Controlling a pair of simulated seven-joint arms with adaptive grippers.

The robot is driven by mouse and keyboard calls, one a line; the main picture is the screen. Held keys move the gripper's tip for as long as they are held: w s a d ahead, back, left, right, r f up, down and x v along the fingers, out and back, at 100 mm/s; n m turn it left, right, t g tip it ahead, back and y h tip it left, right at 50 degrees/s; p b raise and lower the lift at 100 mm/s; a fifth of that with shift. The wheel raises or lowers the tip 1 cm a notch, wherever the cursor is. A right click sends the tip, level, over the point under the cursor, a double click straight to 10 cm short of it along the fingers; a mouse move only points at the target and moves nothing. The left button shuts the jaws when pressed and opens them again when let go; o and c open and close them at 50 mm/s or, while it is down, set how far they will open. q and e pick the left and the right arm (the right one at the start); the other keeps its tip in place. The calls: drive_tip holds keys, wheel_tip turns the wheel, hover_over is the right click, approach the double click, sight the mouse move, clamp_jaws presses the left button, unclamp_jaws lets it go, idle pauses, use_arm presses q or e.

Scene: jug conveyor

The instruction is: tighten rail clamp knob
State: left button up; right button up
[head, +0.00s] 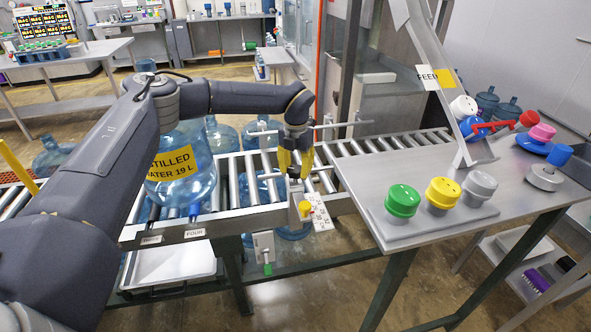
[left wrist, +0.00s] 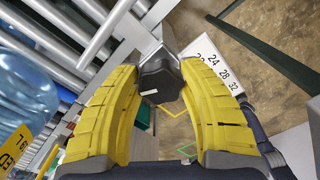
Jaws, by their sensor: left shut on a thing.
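In the left wrist view a dark, lobed clamp knob (left wrist: 160,76) sits between the two yellow fingers of my left gripper (left wrist: 162,92). The gripper is shut on this knob, with a finger on each side. In the head view my left gripper (head: 295,172) points down over the conveyor's front rail. My right gripper is in neither view.
A large blue water jug (head: 181,178) stands on the rollers left of my gripper, close to my left arm. A yellow knob (head: 305,208) is on the rail front. The steel table (head: 400,165) at right carries green, yellow and grey caps.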

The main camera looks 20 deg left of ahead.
sight(297, 169)
use_arm(q)
drive_tip(key=m, duration=0.6)
drive_tip(key=shift+d+m, duration=0.1)
drive_tip(key=shift+m, duration=0.2)
drive_tip(key=m, duration=0.6)
drive_tip(key=shift+s+d, duration=0.1)
drive_tip(key=shift+s, duration=0.05)
idle(0.3)
drive_tip(key=o, duration=1.3)
drive_tip(key=shift+c, duration=0.2)
wheel_tip(297, 169, up, 12)
